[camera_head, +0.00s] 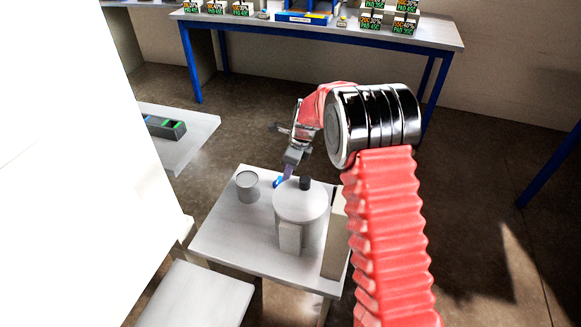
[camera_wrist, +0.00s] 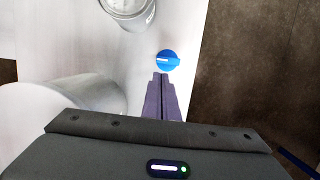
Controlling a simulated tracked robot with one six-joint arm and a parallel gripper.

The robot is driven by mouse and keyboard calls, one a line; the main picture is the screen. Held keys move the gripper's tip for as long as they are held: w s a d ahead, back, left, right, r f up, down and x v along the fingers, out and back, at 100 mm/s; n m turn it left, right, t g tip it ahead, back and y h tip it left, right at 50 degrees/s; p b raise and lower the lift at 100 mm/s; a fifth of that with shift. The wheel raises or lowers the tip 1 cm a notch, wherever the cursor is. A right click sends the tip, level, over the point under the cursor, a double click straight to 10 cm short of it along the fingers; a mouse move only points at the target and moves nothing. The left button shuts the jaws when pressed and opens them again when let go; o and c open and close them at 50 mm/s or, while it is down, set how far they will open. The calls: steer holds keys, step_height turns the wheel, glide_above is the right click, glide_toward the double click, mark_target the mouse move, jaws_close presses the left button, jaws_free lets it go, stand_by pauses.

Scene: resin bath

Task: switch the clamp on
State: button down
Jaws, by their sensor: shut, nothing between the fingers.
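A round blue knob (camera_wrist: 167,61) with a pale mark lies just ahead of my fingertips in the wrist view, on the pale table top. It also shows as a small blue spot (camera_head: 278,182) in the head view, behind the lidded pot. My gripper (camera_wrist: 161,76) is shut and empty, its dark fingers together and pointing at the knob's near edge. In the head view my gripper (camera_head: 285,176) points down beside the pot. I cannot tell whether the fingertips touch the knob. No separate clamp shape can be made out.
The grey lidded pot (camera_head: 300,204) with a black top knob stands close to my gripper. A small metal can (camera_head: 247,187) stands to its left on the white table (camera_head: 222,232). A side table (camera_head: 190,150) holds a dark box. A blue-legged bench stands at the back.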

mark_target(278, 183)
steer(key=shift+x, duration=2.05)
steer(key=shift+d+m, duration=0.1)
steer(key=shift+m, duration=0.2)
